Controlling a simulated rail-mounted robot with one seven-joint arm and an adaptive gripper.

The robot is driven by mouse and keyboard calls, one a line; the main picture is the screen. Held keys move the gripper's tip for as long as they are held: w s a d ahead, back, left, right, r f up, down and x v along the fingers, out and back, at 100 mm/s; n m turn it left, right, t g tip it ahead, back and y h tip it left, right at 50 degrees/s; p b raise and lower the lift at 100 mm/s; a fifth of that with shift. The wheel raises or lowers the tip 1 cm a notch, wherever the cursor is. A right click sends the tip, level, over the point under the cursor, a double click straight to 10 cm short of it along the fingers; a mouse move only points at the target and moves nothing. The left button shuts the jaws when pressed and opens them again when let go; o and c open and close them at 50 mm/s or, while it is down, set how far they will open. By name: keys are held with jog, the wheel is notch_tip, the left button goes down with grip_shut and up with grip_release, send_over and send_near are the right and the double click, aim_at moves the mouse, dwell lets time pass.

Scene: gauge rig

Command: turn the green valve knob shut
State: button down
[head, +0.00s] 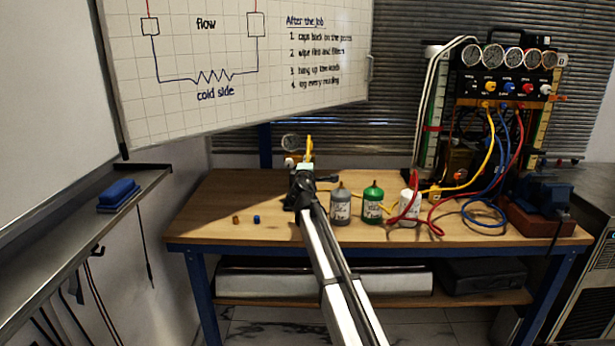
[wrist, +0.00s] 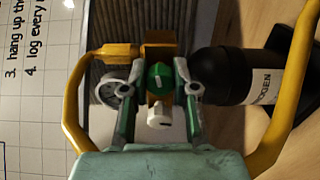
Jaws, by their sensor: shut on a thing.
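The green valve knob (wrist: 160,80) shows in the wrist view, between the two fingers of my gripper (wrist: 160,90). The fingers are closed on its sides. A pale mark runs across the knob's face. A white knob (wrist: 159,116) sits just below it in the wrist view, and a round gauge (wrist: 108,93) is to its left. In the head view my gripper (head: 303,178) is at the back of the bench, and my arm hides the green knob there.
On the wooden bench (head: 210,215), a grey bottle (head: 340,207), a green bottle (head: 373,208) and a white bottle (head: 409,209) stand right of my gripper. Hoses hang from the gauge panel (head: 505,85) at right. Two small caps (head: 257,219) lie left. The bench's left part is mostly clear.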

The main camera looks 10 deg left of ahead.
jog(key=shift+m+b, duration=1.1)
jog(key=shift+b, duration=0.15)
jog(key=c, duration=0.9)
grip_release()
jog(key=shift+s, duration=0.1)
jog(key=s, duration=1.1)
jog(key=shift+s+d, duration=0.2)
jog(key=shift+s, duration=0.15)
